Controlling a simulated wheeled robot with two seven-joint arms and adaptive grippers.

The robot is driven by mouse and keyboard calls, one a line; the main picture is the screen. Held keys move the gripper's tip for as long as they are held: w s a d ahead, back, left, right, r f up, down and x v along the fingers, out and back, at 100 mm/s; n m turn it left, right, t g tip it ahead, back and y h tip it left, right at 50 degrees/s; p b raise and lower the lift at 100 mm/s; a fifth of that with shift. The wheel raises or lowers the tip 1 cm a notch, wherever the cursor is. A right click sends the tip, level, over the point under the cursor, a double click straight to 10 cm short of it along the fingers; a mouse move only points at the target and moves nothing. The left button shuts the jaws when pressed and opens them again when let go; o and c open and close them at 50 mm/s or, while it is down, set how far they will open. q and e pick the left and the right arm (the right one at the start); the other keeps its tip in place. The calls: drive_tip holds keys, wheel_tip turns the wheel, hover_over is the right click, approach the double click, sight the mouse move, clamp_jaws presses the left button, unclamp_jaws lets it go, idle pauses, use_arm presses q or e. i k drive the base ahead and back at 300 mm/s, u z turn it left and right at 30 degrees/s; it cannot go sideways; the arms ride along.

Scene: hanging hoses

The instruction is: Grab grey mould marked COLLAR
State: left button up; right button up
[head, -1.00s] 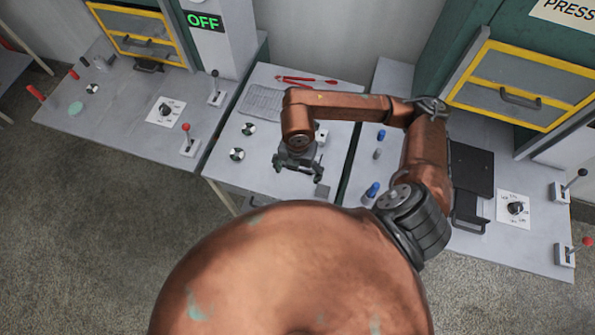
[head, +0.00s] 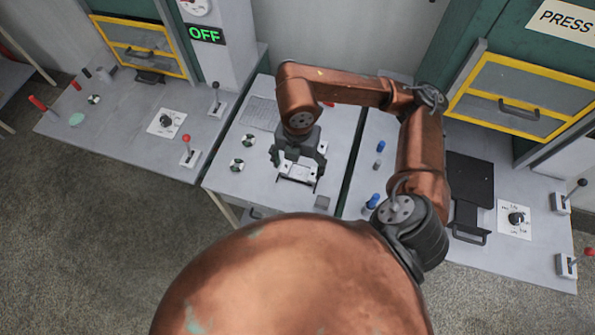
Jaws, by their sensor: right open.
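My right gripper (head: 297,165) is open above the middle table, its fingers pointing down. A light grey block-like piece (head: 299,172) shows below and between the fingers, partly hidden by them. I cannot read any COLLAR marking on it, and I cannot tell whether the fingers touch it. My left gripper is not in view.
The middle table (head: 225,180) also bears two round black-and-white discs (head: 243,153) and a printed sheet (head: 260,112). Blue-ended pieces (head: 373,201) stand on the right bench. A press (head: 520,95) with a yellow-framed guard stands at the right. Levers rise from both side benches.

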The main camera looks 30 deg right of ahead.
sight(296, 172)
drive_tip(key=u, duration=1.9)
drive_tip(key=k, duration=1.2)
drive_tip(key=z, duration=1.15)
drive_tip(key=i, duration=0.5)
drive_tip(key=z, duration=0.05)
